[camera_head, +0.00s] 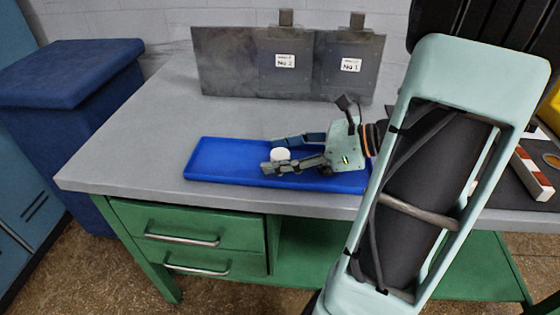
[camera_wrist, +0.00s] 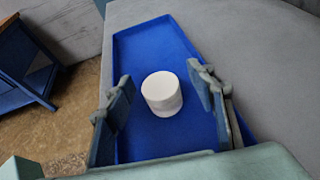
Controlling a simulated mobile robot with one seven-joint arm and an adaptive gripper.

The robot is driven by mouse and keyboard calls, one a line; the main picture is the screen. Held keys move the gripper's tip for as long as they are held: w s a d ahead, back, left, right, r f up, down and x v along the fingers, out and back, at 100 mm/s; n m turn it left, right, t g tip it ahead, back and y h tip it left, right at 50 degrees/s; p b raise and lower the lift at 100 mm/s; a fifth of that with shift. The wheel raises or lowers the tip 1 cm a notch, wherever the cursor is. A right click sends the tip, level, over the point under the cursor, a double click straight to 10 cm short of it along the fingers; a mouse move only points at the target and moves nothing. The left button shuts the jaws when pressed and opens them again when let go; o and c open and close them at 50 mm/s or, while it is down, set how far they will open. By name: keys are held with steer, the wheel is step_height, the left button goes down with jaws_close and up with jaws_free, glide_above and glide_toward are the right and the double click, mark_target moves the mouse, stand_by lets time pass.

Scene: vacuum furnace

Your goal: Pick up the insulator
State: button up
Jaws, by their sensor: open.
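The insulator (camera_head: 280,154) is a short white cylinder standing on a blue tray (camera_head: 218,160) on the grey table. It also shows in the wrist view (camera_wrist: 161,93), upright on the tray. My gripper (camera_head: 270,153) is open and reaches in from the right, low over the tray. In the wrist view, my gripper's two fingers (camera_wrist: 160,95) stand apart on the left and right of the insulator. There are visible gaps between each finger and the insulator, so neither appears to touch it.
Two dark metal panels with labels "No 2" (camera_head: 285,61) and "No 1" (camera_head: 351,65) stand at the back of the table. The table's left part (camera_head: 125,150) is clear. A blue cabinet (camera_head: 80,110) stands to the left. Green drawers (camera_head: 190,240) are below the tabletop.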

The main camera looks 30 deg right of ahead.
steer(key=c, duration=1.3)
steer(key=shift+r, duration=0.1)
